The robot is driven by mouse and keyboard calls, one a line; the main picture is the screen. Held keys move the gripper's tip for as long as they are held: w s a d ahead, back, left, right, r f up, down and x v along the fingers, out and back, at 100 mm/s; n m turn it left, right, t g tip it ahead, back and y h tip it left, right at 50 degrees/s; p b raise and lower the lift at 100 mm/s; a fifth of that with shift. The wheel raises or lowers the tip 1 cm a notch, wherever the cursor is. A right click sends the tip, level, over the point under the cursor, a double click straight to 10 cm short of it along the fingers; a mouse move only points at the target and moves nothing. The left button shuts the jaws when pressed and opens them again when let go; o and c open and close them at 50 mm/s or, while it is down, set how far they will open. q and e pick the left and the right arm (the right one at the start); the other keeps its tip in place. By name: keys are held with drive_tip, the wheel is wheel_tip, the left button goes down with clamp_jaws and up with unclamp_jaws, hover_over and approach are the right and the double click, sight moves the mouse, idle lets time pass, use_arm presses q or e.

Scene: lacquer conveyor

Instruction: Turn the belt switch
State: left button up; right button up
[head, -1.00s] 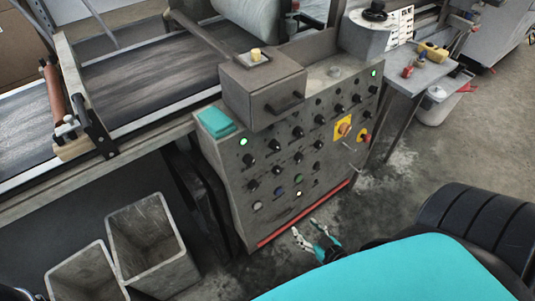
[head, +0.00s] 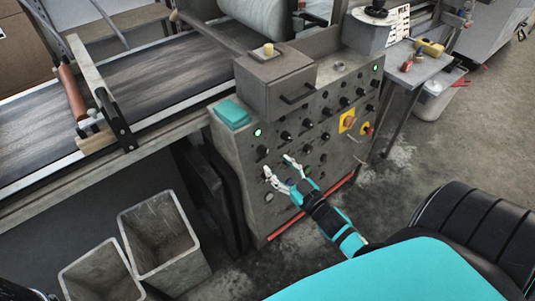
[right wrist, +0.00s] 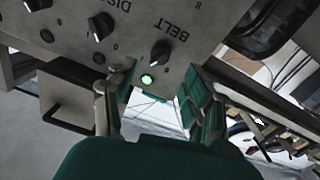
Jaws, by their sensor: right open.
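The belt switch is a black rotary knob (right wrist: 160,53) beside the word BELT, which reads upside down in the right wrist view. A lit green lamp (right wrist: 147,79) is close by. In the head view the knob next to the green lamp (head: 258,132) appears to be this switch (head: 263,151), on the front panel of the grey control cabinet. My right gripper (head: 278,165) is open and empty in front of the panel, just below that knob. Its fingers (right wrist: 157,88) show spread in the right wrist view, apart from the knob. My left gripper is not in view.
Other black knobs (head: 308,123) crowd the panel around the gripper. A yellow-backed switch (head: 347,121) sits farther right. A grey box (head: 275,83) stands on the cabinet. Two open bins (head: 160,230) stand on the floor at left, by the conveyor belt (head: 165,75).

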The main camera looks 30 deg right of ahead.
sight(266, 155)
drive_tip(key=w, duration=0.6)
drive_tip(key=shift+a, duration=0.1)
drive_tip(key=shift+c, duration=0.3)
clamp_jaws()
drive_tip(key=shift+n, duration=0.4)
drive_tip(key=n+y, duration=0.1)
drive_tip(key=n, duration=0.8)
drive_tip(key=n+g+y+p, duration=0.1)
drive_tip(key=n, duration=0.2)
drive_tip(key=shift+n+y, duration=0.3)
drive_tip(key=shift+n, duration=0.3)
